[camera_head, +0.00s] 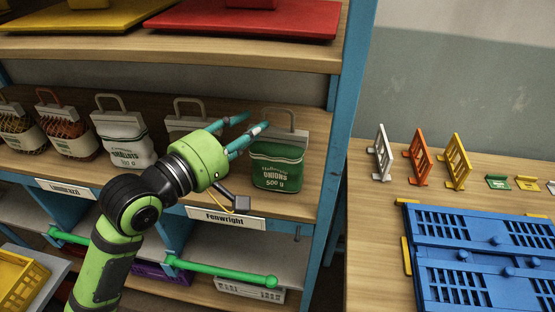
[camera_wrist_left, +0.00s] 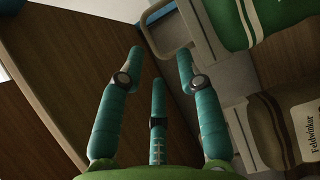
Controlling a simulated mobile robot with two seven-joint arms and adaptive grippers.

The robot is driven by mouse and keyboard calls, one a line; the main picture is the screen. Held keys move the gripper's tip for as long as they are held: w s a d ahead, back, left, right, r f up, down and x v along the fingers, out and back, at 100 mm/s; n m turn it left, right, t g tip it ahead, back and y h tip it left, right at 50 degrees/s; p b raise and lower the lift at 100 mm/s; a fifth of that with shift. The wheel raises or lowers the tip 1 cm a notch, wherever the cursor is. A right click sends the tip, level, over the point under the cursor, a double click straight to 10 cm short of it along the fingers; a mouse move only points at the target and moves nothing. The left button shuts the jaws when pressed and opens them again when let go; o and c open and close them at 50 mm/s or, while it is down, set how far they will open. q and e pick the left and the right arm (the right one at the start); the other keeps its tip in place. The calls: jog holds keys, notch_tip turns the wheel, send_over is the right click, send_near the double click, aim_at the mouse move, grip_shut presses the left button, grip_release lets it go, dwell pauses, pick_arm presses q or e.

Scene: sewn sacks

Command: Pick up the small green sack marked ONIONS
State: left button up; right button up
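The small green sack (camera_head: 277,170) marked ONIONS 500 g stands upright on the middle shelf at its right end, with a grey carrying handle on top. In the left wrist view the green sack (camera_wrist_left: 270,18) shows at the upper right, its handle (camera_wrist_left: 165,38) close to the fingertips. My left gripper (camera_head: 256,122) has teal fingers reaching in from the left at handle height, in front of the sack's upper left. Its fingers (camera_wrist_left: 160,58) are spread apart with nothing held. Whether a finger touches the handle I cannot tell. My right gripper is not in view.
A white sack (camera_head: 123,138) and net sacks (camera_head: 65,130) stand farther left. A blue post (camera_head: 345,110) bounds the shelf at right. A table (camera_head: 375,235) holds a blue crate (camera_head: 480,225).

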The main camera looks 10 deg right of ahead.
aim_at(278, 110)
pick_arm(q)
jog(key=shift+h, duration=0.4)
jog(key=p+x, duration=0.1)
jog(key=x, duration=0.1)
jog(key=p+x, duration=0.1)
jog(key=x, duration=0.1)
jog(key=r+p+x, duration=0.1)
jog(key=x, duration=0.1)
jog(key=shift+d, duration=0.5)
jog(key=shift+w+d+f, duration=0.15)
jog(key=shift+w+d, duration=0.1)
jog(key=shift+d, duration=0.1)
jog(key=shift+s, duration=0.15)
grip_shut()
